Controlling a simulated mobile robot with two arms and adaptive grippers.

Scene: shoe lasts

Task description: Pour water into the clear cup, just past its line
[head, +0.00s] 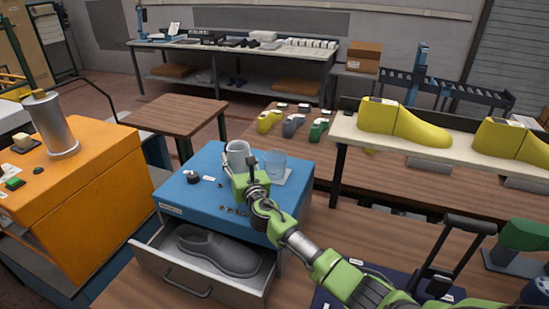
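A clear cup (274,164) stands upright on a white pad on the blue cabinet top (200,165). A line or water level in it is too small to make out. A light grey mug (238,153) is just left of the cup and looks upright; its contents are hidden. My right gripper (241,170), on the green arm from the lower right, is at the mug's near side, its fingers overlapping the mug's lower part. Whether they are closed on it I cannot tell. My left gripper is out of view.
Small dark items (193,177) lie on the cabinet's left part. Its drawer (160,265) is open below, with a grey shoe (218,255) inside. An orange cabinet (85,190) stands left. A shelf (345,127) with yellow shoe lasts (400,122) is at the right.

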